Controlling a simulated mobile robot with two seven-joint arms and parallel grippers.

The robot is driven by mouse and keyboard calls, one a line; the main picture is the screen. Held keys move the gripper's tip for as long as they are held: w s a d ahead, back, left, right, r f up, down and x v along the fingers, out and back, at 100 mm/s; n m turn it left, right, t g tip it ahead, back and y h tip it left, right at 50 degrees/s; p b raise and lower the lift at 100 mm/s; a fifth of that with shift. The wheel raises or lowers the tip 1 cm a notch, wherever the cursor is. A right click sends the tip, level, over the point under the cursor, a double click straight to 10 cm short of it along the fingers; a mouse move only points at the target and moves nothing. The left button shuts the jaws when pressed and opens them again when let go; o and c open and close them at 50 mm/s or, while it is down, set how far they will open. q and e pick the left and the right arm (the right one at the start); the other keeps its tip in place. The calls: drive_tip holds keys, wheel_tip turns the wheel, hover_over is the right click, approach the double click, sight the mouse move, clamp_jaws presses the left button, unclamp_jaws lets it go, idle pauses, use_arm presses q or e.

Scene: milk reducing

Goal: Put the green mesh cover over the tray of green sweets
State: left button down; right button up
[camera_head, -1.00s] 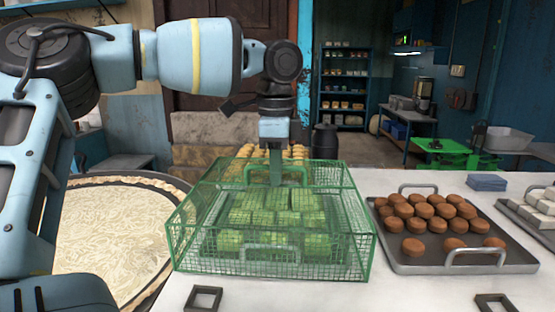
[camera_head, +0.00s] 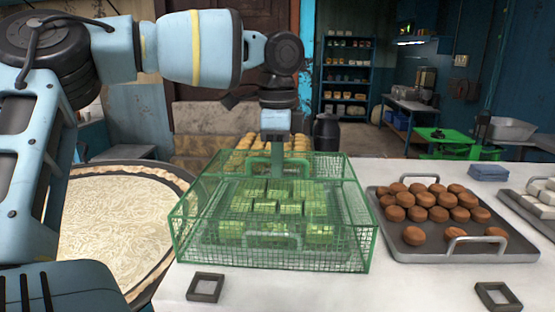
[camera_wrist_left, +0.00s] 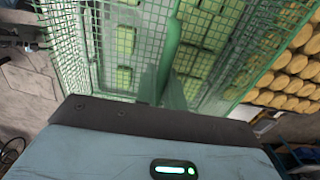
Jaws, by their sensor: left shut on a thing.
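The green mesh cover (camera_head: 188,228) is a box-shaped wire cage standing around the tray of green sweets on the white table. The green sweets (camera_head: 272,205) show through its mesh, and a tray handle (camera_head: 272,241) shows through the near side. My left gripper (camera_head: 277,165) points down at the top of the cover and is shut on its green handle (camera_head: 258,165). The left wrist view shows the handle (camera_wrist_left: 172,45) running to the fingers, with the mesh and sweets below. Whether the cover's lower edge touches the table is hard to tell. My right gripper is not in view.
A tray of brown round sweets (camera_head: 412,248) stands to the right, with a tray of white pieces (camera_head: 545,200) beyond it. Yellow sweets (camera_head: 255,142) lie behind the cover. A large round pan (camera_head: 120,215) is at left. Dark square frames (camera_head: 206,287) lie along the front.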

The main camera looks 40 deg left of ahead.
use_arm(q)
drive_tip(key=c, duration=1.4)
unclamp_jaws()
drive_tip(key=shift+c, duration=0.2)
drive_tip(key=shift+r, duration=3.9)
drive_tip(key=shift+d+f, duration=0.1)
